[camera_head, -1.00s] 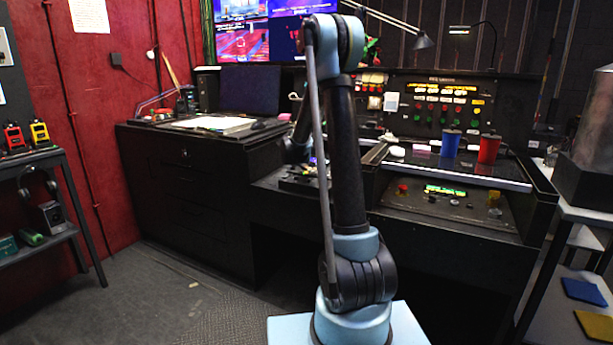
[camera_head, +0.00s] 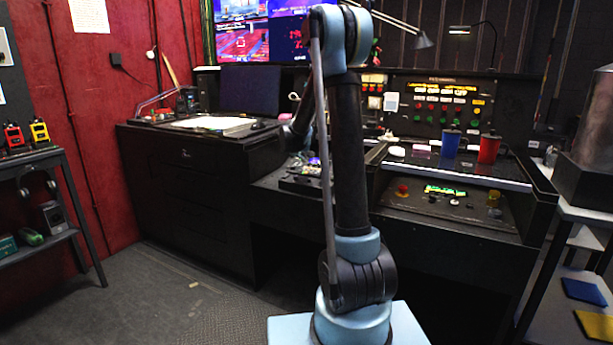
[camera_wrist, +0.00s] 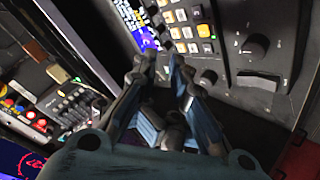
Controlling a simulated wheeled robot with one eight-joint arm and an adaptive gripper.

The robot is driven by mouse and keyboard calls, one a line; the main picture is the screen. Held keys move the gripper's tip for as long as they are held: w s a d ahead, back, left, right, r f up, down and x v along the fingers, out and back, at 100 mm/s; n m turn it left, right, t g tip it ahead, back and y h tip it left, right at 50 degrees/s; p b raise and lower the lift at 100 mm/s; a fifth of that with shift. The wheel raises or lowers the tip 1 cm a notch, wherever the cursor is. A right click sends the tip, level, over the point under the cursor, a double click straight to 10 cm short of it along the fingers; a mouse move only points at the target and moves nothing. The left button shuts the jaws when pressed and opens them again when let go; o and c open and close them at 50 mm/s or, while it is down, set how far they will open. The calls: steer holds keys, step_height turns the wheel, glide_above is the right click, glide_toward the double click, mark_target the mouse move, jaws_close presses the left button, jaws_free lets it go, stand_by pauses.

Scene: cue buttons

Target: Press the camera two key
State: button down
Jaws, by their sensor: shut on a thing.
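In the wrist view, a dark panel carries a block of small square keys (camera_wrist: 182,28), some pale and some lit amber. Their labels are too small to read, so I cannot tell which is the camera two key. My gripper (camera_wrist: 163,62) has its fingertips close together just below the block's lower left part. I cannot tell whether they touch a key. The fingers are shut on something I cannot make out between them. In the head view, my arm hides the gripper and most of the key panel (camera_head: 303,182).
The same panel has a large black knob (camera_wrist: 254,47) to the right of the keys. A fader panel (camera_wrist: 72,105) lies to the left. In the head view, a blue cup (camera_head: 450,145) and a red cup (camera_head: 489,149) stand on the console's right side.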

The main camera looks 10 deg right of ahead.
steer(key=shift+s+r, duration=0.1)
steer(key=shift+r, duration=0.7)
steer(key=shift+s, duration=0.1)
steer(key=s+d+m+g+y, duration=0.1)
steer(key=s+d+g, duration=0.1)
steer(key=s, duration=1.1)
steer(key=s+d+m+g, duration=0.1)
steer(key=s+d+g, duration=0.1)
steer(key=s, duration=1.2)
steer(key=s+a+f+g+y, duration=0.1)
steer(key=s+f, duration=0.2)
steer(key=s, duration=0.6)
steer(key=s+a+f+m+g+y, duration=0.1)
steer(key=s+f, duration=0.3)
steer(key=s, duration=0.6)
steer(key=s+a+f+m+g+y, duration=0.1)
steer(key=s+f, duration=0.3)
steer(key=s, duration=0.6)
steer(key=shift+s+g+y, duration=0.15)
steer(key=shift+g+y, duration=0.15)
steer(key=shift+a+f, duration=0.1)
